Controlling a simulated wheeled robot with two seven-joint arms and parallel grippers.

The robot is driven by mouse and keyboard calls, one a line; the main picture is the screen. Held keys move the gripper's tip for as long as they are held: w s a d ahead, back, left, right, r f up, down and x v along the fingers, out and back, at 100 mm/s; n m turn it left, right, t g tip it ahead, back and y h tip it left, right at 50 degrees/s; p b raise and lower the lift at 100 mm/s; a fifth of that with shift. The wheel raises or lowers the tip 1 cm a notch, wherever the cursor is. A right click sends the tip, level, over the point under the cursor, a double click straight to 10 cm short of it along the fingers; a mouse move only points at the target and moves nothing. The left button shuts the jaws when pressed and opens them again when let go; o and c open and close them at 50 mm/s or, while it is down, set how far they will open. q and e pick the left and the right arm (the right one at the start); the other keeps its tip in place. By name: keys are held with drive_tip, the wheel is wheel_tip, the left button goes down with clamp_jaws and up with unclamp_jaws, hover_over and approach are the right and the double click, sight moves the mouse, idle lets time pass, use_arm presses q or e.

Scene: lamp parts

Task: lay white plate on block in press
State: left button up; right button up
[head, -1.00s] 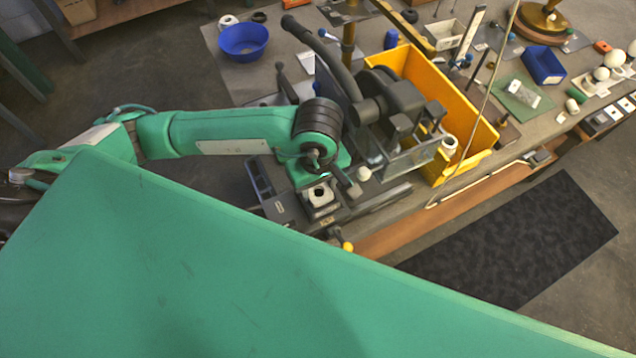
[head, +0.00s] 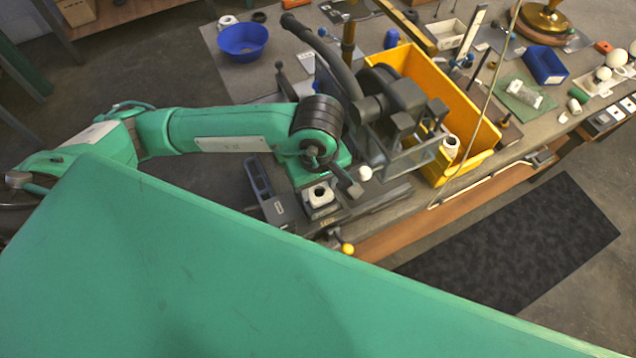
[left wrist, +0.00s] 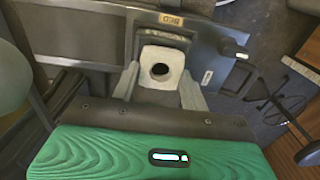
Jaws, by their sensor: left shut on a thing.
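The white plate (left wrist: 162,66) is small, with a dark round hole in its middle. In the left wrist view it lies between the two fingers of my left gripper (left wrist: 160,76), which is shut on it. In the head view the white plate (head: 319,191) shows just below the wrist of my left arm, over the dark press (head: 326,226). A grey block face (left wrist: 158,97) shows below the plate in the wrist view. I cannot tell whether plate and block touch. The fingertips are hard to make out in the head view. My right gripper is not in view.
A yellow bin (head: 470,118) and a dark machine with a clear box (head: 405,158) stand right of my left arm. A blue bowl (head: 243,42) stands behind it. A yellow-knobbed lever (head: 347,249) sticks out at the bench's front edge.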

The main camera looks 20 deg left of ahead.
use_arm(q)
drive_tip(key=o, duration=1.1)
drive_tip(key=shift+c, duration=0.2)
wheel_tip(320, 180, up, 14)
drive_tip(key=b, duration=0.2)
drive_tip(key=shift+f, duration=0.15)
